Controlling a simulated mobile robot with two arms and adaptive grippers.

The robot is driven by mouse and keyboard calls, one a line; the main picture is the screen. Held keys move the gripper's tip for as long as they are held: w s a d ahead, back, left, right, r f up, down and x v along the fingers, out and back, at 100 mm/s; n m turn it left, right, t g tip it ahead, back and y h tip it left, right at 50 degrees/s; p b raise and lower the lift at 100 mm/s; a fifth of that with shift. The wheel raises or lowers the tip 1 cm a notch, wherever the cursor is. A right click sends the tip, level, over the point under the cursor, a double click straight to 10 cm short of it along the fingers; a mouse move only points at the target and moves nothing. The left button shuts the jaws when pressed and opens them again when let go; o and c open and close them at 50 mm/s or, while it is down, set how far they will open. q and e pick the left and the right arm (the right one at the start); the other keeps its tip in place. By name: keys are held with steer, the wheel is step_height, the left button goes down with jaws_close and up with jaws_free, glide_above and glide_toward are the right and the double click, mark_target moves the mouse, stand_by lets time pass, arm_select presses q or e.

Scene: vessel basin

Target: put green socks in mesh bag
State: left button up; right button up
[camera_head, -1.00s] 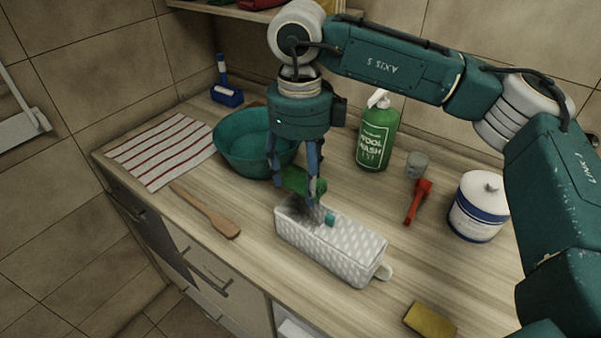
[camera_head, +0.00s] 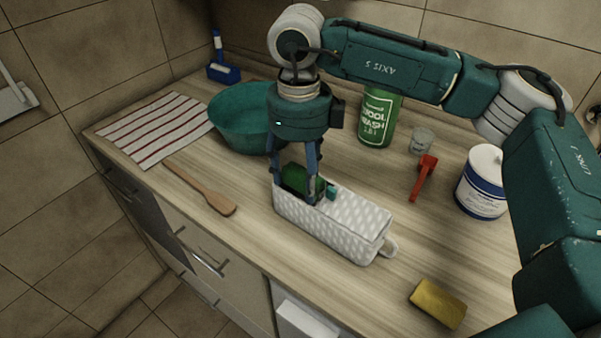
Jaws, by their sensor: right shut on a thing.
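The green socks (camera_head: 294,180) show as a bundle between the fingers of my right gripper (camera_head: 312,200), which is shut on them. The gripper points down at the left end of the white mesh bag (camera_head: 345,225), with the bundle at the bag's opening. The bag lies long on the counter with a loop at its right end. A small teal piece (camera_head: 331,191) shows at the opening beside the fingertips. The bundle's lower part is hidden by the fingers and the bag's edge. My left gripper is not in view.
A green wool wash bottle (camera_head: 376,122), glass (camera_head: 422,140), red tool (camera_head: 423,178), and white canister (camera_head: 483,185) stand right. A yellow sponge (camera_head: 438,302) lies at front right.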

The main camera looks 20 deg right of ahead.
steer(key=shift+f, duration=0.1)
steer(key=o, duration=1.1)
steer(key=shift+c, duration=0.2)
steer(key=shift+r+p, duration=1.85)
steer(key=shift+r, duration=1.7)
steer(key=shift+f, duration=0.1)
